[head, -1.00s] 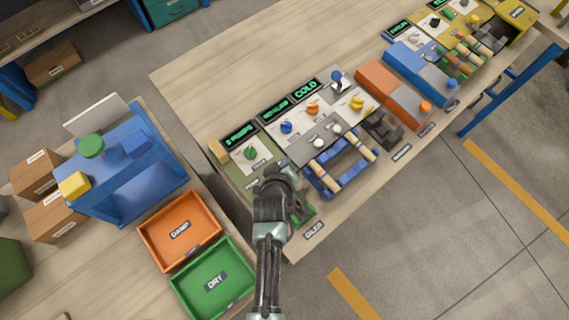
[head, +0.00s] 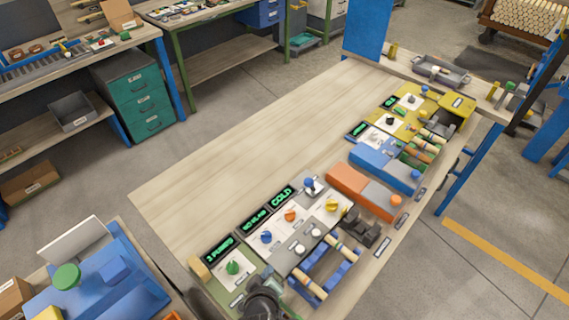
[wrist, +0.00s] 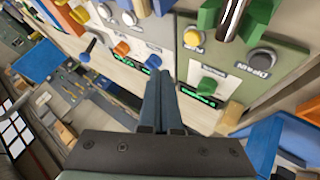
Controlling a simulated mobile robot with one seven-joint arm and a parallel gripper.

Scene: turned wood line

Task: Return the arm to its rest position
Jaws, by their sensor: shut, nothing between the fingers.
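My gripper (wrist: 162,85) shows in the wrist view with its two dark fingers together and nothing between them. In the head view only a dark part of my arm shows at the bottom edge, in front of the left end of the long wooden bench (head: 190,185). The fingertips cannot be made out there. In the wrist view the fingers are close to a control panel (wrist: 272,87) with a green knob (wrist: 211,86) and a yellow button (wrist: 193,38). Whether they touch it cannot be told.
The bench holds a panel with a green knob (head: 232,268), a panel reading COLD (head: 282,197), a blue frame with wooden rollers (head: 322,276) and an orange unit (head: 365,190). A blue stand (head: 85,280) is at lower left. The bench's back half is clear.

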